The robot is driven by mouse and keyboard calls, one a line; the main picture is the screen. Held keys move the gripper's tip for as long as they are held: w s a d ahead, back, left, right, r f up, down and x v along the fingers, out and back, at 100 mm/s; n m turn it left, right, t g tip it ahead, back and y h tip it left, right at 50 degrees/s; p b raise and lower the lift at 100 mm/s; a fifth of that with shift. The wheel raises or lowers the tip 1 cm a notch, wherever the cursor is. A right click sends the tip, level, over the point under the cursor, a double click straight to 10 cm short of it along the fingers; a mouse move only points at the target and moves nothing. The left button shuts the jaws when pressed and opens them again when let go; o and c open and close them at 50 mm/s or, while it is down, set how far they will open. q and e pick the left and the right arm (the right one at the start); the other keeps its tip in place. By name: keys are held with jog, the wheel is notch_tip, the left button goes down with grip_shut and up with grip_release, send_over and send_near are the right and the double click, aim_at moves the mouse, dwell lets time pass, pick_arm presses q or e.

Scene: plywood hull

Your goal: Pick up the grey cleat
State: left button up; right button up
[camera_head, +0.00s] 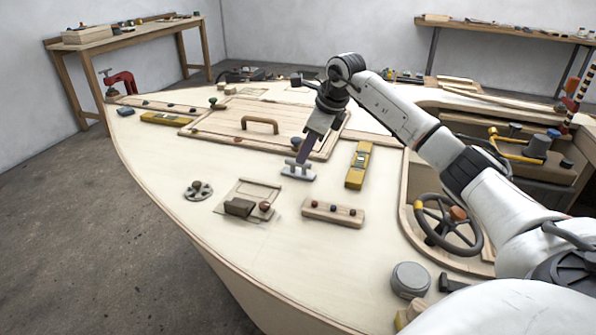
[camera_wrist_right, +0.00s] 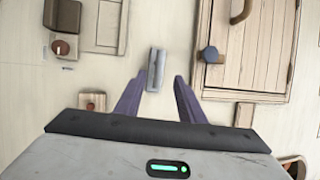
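The grey cleat (camera_head: 298,171) is a small metal piece with a horn-like bar, standing on the pale plywood deck (camera_head: 170,165). It also shows in the right wrist view (camera_wrist_right: 156,68), lengthwise in the gap between the fingertips. My right gripper (camera_head: 303,157) points down right at the cleat and overlaps its top in the head view. Its two purple fingers stand open in the wrist view, one on each side of the cleat's near end with clear gaps. I cannot tell the exact height between the fingertips and the cleat. My left gripper is not in view.
A yellow level (camera_head: 359,165) lies to the right of the cleat. A wooden strip with knobs (camera_head: 333,213) is in front. A hatch with a handle (camera_head: 259,124) is behind. A steering wheel (camera_head: 447,224) stands at the right. Bare deck lies left of the cleat.

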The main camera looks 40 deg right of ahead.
jog(key=x, duration=0.5)
jog(key=shift+s+f, duration=0.1)
grip_shut()
